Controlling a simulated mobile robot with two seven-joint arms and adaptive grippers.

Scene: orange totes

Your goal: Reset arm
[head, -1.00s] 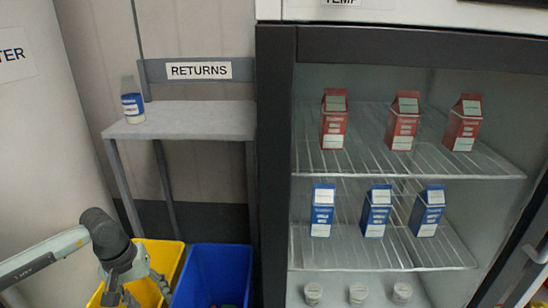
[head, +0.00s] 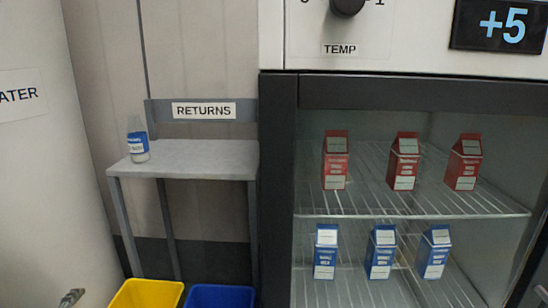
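Only a small grey part of my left arm shows at the bottom left edge of the head view, left of the yellow tote. No object is seen held.
A white bottle with a blue label (head: 138,140) stands on the returns shelf (head: 200,160). A yellow tote (head: 146,296) and a blue tote (head: 218,297) are below. The open fridge has red cartons (head: 335,160) on its upper rack and blue cartons (head: 325,252) below.

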